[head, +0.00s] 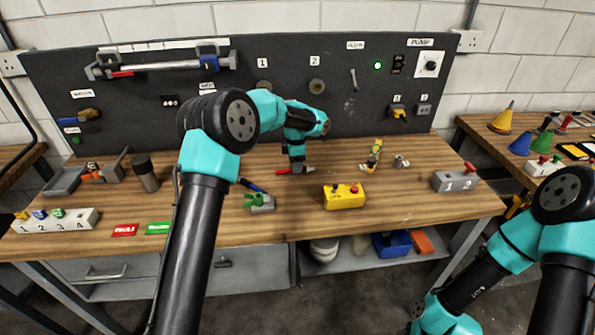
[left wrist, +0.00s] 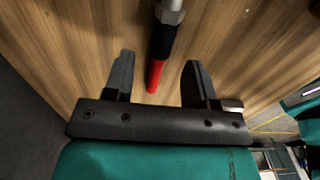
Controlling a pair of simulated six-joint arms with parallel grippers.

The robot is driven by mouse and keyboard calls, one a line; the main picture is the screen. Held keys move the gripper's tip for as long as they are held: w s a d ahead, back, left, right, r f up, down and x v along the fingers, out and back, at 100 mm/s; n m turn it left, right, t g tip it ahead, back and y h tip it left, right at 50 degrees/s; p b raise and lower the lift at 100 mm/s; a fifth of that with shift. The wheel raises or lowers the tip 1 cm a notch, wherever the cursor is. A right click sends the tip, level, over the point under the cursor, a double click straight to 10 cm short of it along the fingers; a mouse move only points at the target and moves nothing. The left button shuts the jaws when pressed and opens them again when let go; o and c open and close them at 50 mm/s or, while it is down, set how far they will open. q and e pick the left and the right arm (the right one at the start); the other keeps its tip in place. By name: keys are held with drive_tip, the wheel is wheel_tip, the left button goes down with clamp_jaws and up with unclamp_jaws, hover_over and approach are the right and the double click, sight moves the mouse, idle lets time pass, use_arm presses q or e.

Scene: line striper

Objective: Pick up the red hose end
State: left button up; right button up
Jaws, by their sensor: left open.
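The red hose end (head: 283,171) lies on the wooden bench, partly hidden by my left gripper in the head view. In the left wrist view the red end (left wrist: 155,77) joins a black section (left wrist: 161,43) and a metal fitting at the top edge. My left gripper (head: 297,170) is low over the bench at the hose. In the left wrist view its two fingers (left wrist: 160,76) are open, one on each side of the red end, with clear gaps. My right arm is at the lower right of the head view; its gripper does not show.
A yellow button box (head: 344,196) stands in front of the left gripper. A green-handled tool on a grey block (head: 260,202) is to its left. The dark panel (head: 210,122) rises behind.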

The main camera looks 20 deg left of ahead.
use_arm(q)
drive_tip(key=shift+f, duration=1.25)
drive_tip(key=shift+c, duration=0.4)
clamp_jaws()
